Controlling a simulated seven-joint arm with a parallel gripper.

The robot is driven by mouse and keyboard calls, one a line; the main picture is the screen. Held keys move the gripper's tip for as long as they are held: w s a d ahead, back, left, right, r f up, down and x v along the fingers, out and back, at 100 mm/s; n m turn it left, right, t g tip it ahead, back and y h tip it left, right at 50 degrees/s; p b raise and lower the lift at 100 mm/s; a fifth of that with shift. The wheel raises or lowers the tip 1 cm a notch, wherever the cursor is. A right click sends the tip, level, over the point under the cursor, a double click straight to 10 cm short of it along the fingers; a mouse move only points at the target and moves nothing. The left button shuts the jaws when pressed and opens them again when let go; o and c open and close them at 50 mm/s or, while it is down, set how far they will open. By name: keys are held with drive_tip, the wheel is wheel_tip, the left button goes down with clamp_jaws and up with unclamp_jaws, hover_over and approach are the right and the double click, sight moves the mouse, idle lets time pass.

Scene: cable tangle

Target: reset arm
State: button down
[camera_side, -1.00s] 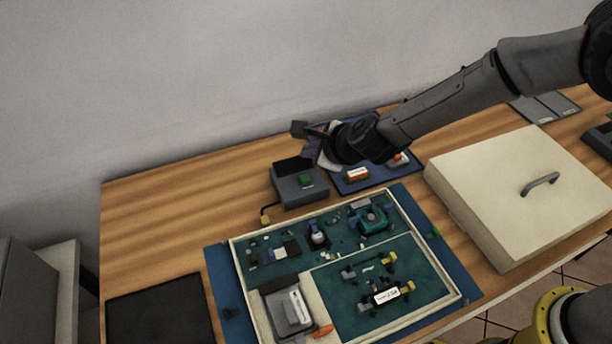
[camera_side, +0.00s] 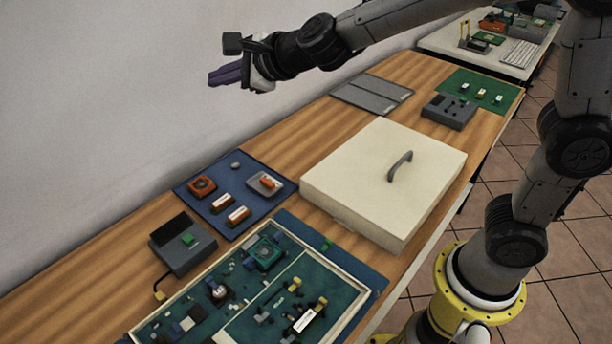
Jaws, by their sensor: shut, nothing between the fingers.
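My gripper (camera_side: 226,76) is at the upper left, raised well above the table and close to the wall in the picture. Its purple fingers point left and are shut, with nothing seen between them. My arm runs from the gripper to the upper right and down to its yellow base ring at the lower right. No object touches the gripper.
Below lie a blue mat (camera_side: 246,172) with small parts, a grey box (camera_side: 182,243), a tray of circuit parts (camera_side: 345,292) and a large cream lid with a handle (camera_side: 345,180). Further back are grey panels (camera_side: 372,95) and a green mat (camera_side: 460,82).

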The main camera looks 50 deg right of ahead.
drive_tip(key=s+d+r+n+y, duration=0.1)
drive_tip(key=s+d+r+n, duration=0.3)
drive_tip(key=s, duration=0.3)
drive_tip(key=s+d+r+n, duration=0.2)
drive_tip(key=s+d+n, duration=0.1)
drive_tip(key=s+n, duration=0.3)
drive_tip(key=s+d+f+n+g+h, duration=0.1)
drive_tip(key=s+d+f+n+g, duration=0.2)
drive_tip(key=s+f+n, duration=0.3)
drive_tip(key=s+d+f+n+g+h, duration=0.2)
drive_tip(key=s+d+f+n+g, duration=0.2)
drive_tip(key=s, duration=1.1)
wheel_tip(320, 180, down, 3)
drive_tip(key=n, duration=0.3)
drive_tip(key=shift+d+f+n, duration=0.15)
drive_tip(key=shift+d+n, duration=0.15)
drive_tip(key=shift+n, duration=0.1)
